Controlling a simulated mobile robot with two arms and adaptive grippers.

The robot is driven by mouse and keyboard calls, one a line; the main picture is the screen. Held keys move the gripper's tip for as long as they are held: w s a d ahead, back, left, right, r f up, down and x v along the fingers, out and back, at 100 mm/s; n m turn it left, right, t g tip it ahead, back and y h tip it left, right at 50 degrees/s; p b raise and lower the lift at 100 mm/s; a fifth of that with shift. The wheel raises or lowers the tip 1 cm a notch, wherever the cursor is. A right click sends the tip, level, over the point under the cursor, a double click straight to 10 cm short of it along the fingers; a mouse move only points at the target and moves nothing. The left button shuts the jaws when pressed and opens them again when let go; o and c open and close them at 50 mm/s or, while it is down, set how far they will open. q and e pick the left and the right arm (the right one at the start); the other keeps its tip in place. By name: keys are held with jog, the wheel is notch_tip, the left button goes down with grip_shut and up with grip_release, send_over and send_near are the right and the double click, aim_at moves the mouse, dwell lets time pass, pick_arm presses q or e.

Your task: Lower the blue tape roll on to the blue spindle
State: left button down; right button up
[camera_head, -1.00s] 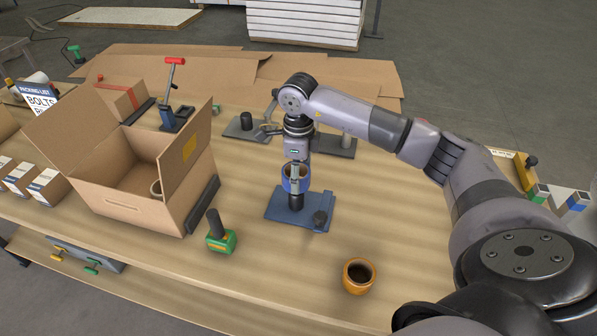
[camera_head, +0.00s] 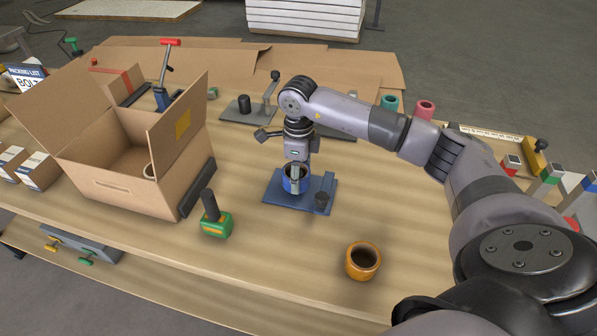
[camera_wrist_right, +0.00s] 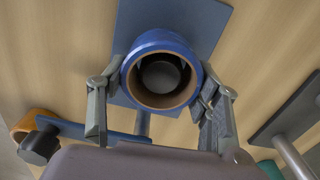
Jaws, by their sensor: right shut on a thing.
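The blue tape roll (camera_head: 286,185) is upright, low over the blue base plate (camera_head: 328,184). My right gripper (camera_head: 296,178) is shut on it from above, with a finger at each side. In the right wrist view I look down into the brown-lined hole of the roll (camera_wrist_right: 180,44), between the fingers of my right gripper (camera_wrist_right: 158,98). The dark round top of the spindle (camera_wrist_right: 160,77) shows inside the hole, so the roll is around it. I cannot tell whether the roll touches the plate. My left gripper is out of view.
A black knob (camera_head: 322,199) stands at the plate's right side. A green-based spindle (camera_head: 216,224) and an orange roll (camera_head: 363,262) stand nearer. An open cardboard box (camera_head: 120,188) is at left. A grey-based spindle (camera_head: 244,104) stands behind. Bare tabletop lies in front of the plate.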

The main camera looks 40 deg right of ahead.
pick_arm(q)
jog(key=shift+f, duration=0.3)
pick_arm(e)
jog(key=shift+f, duration=0.4)
jog(key=o, duration=1.2)
jog(key=shift+o, duration=0.2)
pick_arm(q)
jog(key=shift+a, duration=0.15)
pick_arm(e)
notch_tip(320, 180, up, 12)
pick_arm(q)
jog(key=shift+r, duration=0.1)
pick_arm(e)
jog(key=shift+r, duration=0.1)
